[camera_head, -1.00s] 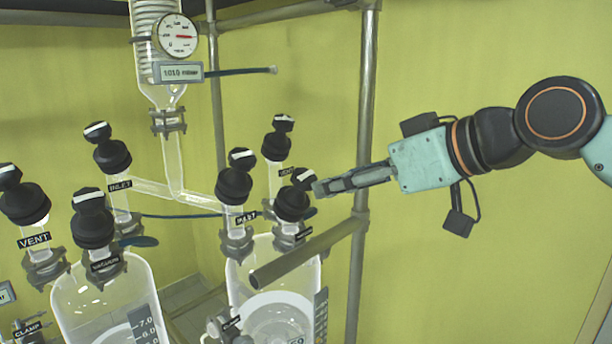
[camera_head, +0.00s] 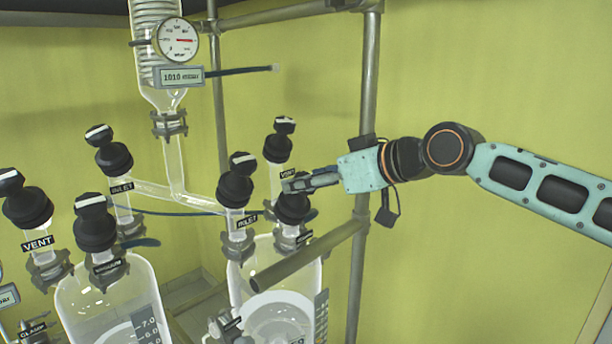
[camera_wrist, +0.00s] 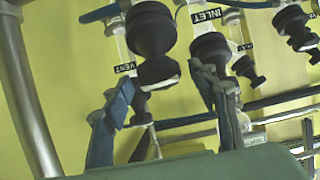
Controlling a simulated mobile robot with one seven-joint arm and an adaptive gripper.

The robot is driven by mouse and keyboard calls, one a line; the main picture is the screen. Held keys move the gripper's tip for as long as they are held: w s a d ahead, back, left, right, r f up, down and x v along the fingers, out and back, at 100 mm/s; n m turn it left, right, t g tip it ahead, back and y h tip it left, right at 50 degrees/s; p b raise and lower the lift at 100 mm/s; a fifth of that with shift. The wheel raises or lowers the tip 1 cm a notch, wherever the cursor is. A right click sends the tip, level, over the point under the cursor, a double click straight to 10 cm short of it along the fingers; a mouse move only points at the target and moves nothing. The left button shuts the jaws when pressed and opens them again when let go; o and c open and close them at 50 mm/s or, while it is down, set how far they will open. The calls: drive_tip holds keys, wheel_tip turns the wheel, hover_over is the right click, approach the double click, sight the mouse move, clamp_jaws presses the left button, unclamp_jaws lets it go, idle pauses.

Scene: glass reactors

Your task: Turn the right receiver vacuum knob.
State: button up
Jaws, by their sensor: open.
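The right receiver vacuum knob (camera_head: 293,208) is a black knob on the right-hand glass receiver, in front of the vent knob; its label is mostly hidden. My gripper (camera_head: 300,184) comes in from the right, its fingers level with the knob's top handle and partly covering it. In the wrist view, my gripper (camera_wrist: 163,88) is open, with one finger on each side of the knob's white-striped handle (camera_wrist: 158,72). The handle lies between the fingertips; I cannot tell whether either finger touches it.
The inlet knob (camera_head: 235,190) stands close to the left, and the vent knob (camera_head: 278,148) close behind. A metal rail (camera_head: 310,255) runs just below, and an upright post (camera_head: 366,110) stands behind my gripper. The right side is free wall.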

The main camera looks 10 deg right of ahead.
drive_tip(key=shift+w+a+f, duration=0.25)
drive_tip(key=shift+w+a, duration=0.05)
drive_tip(key=shift+w, duration=0.1)
drive_tip(key=c, duration=1.2)
drive_tip(key=shift+o, duration=0.2)
drive_tip(key=shift+d+f+m+b, duration=0.15)
drive_tip(key=shift+m+b, duration=0.25)
drive_tip(key=shift+b, duration=0.55)
drive_tip(key=shift+h+b, duration=0.3)
drive_tip(key=shift+m, duration=0.3)
drive_tip(key=shift+r, duration=0.2)
drive_tip(key=o, duration=1.2)
drive_tip(key=shift+c, duration=0.2)
